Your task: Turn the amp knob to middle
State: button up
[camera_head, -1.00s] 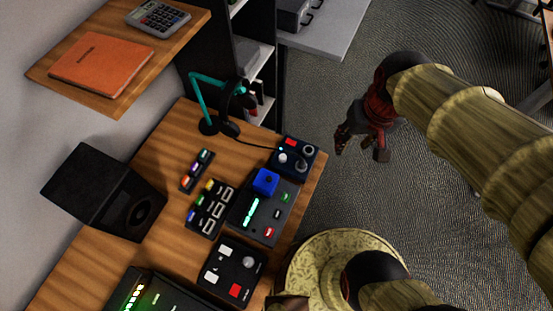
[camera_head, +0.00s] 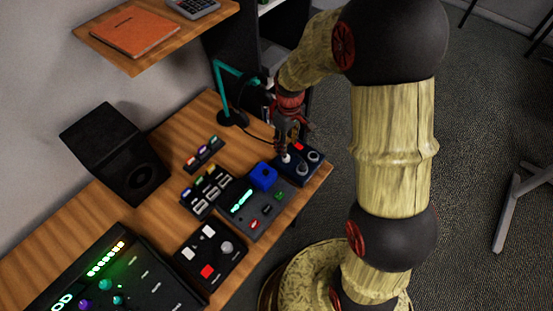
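A small dark blue box (camera_head: 312,177) with a red button (camera_head: 299,147), a white knob (camera_head: 286,158) and grey knobs (camera_head: 314,156) sits at the far right end of the wooden desk. No label can be read, so I cannot tell for sure that it is the amp. My gripper (camera_head: 287,146) points down over this box, with its fingertips at or just above the white knob. I cannot tell whether they touch it. The fingers are small and dark, and their spacing is unclear. The knob's pointer is too small to read.
Next to the box stands a device with a blue cube (camera_head: 263,176). Nearer are a black box with a grey knob (camera_head: 227,247) and a lit console (camera_head: 140,283). A teal lamp (camera_head: 229,77) stands close behind my gripper. A speaker (camera_head: 115,150) is at left.

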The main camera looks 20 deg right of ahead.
jog(key=shift+w, duration=0.15)
jog(key=shift+w+f+n, duration=0.15)
jog(key=shift+n, duration=0.35)
notch_tip(320, 180, down, 8)
jog(key=b, duration=0.2)
jog(key=shift+r+b, duration=0.25)
jog(key=shift+b, duration=0.05)
jog(key=c, duration=0.3)
grip_shut()
